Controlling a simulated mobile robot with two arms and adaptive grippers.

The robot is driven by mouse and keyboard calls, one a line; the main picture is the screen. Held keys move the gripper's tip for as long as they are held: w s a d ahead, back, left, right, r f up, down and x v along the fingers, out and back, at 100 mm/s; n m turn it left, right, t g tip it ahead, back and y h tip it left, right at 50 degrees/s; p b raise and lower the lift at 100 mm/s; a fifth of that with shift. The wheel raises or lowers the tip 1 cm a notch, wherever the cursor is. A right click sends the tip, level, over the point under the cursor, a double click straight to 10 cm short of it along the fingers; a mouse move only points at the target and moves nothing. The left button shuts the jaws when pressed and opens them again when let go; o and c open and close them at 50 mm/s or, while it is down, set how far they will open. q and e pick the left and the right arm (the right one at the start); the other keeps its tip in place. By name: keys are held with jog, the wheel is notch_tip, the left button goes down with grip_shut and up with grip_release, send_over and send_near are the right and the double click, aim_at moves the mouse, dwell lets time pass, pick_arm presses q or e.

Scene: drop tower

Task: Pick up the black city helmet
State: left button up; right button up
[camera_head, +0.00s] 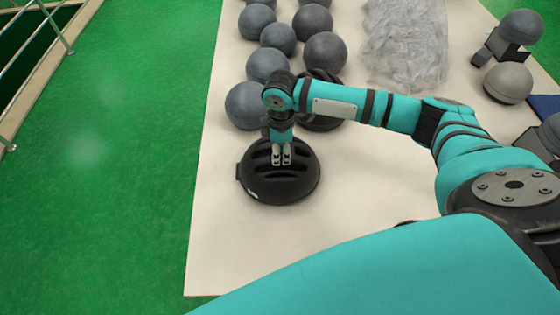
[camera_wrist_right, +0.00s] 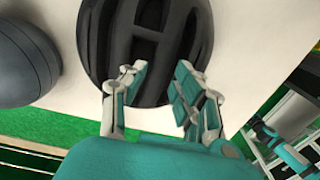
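The black city helmet (camera_head: 300,188) sits dome up on the pale table, near its left edge, with long vents on top. In the right wrist view the helmet (camera_wrist_right: 115,40) fills the upper middle. My right gripper (camera_head: 281,160) points down over the top of the helmet. In the wrist view its two fingers (camera_wrist_right: 160,72) are apart, with the black shell and its vents showing between and beyond them. I cannot tell whether the fingertips touch the shell. My left gripper is not in view.
A second black helmet (camera_head: 322,124) is partly hidden behind my right arm. Several grey balls (camera_head: 325,52) stand behind it. The table's front left (camera_head: 230,245) is bare.

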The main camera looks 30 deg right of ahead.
jog(key=shift+f, duration=1.05)
grip_shut()
